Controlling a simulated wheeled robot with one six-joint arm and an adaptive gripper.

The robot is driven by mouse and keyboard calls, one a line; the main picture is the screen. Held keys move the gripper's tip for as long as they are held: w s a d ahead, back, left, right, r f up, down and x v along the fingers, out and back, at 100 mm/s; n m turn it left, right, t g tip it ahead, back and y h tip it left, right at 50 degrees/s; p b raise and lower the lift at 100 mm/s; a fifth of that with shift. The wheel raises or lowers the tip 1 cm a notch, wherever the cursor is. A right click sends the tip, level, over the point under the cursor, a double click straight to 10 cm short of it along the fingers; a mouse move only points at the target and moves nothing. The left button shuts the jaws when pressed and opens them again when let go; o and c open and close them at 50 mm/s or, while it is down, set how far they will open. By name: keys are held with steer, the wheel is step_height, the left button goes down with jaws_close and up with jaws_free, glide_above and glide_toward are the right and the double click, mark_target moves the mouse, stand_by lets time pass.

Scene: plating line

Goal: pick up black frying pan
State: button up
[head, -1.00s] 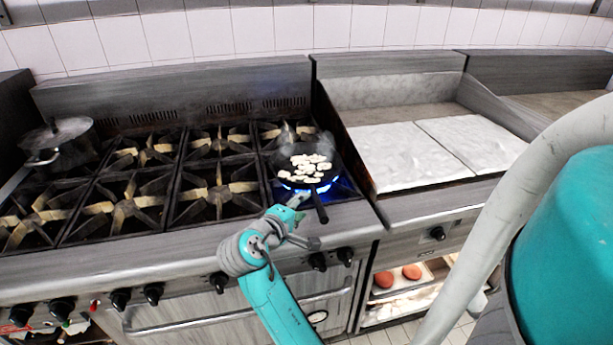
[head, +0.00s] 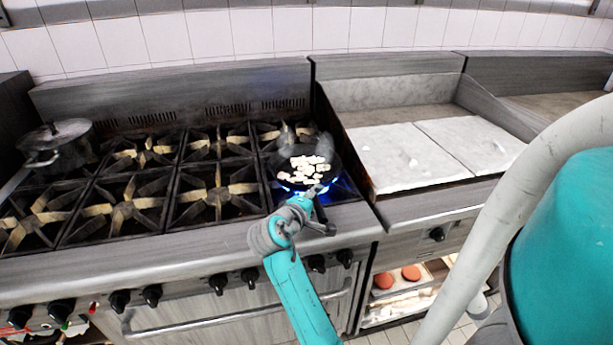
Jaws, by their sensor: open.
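The black frying pan (head: 331,174) sits on the front right burner of the range in the head view. Several pale pieces of food (head: 303,167) lie in it, and blue flame shows under it. Its handle points toward the front edge, and my gripper partly hides it. My gripper (head: 316,190) is open at the handle near the pan's near rim. I cannot tell whether the fingers touch the handle or are around it.
A lidded pot (head: 58,150) stands on the back left burner. The other burners (head: 217,190) are bare. A flat griddle (head: 400,170) lies to the right of the range. Control knobs (head: 249,277) line the front panel. Wisps of smoke rise behind the pan.

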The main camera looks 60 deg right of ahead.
jaws_close()
steer(key=shift+r, duration=0.15)
step_height(320, 180, up, 28)
stand_by(0.8)
steer(key=shift+f, duration=0.25)
stand_by(0.4)
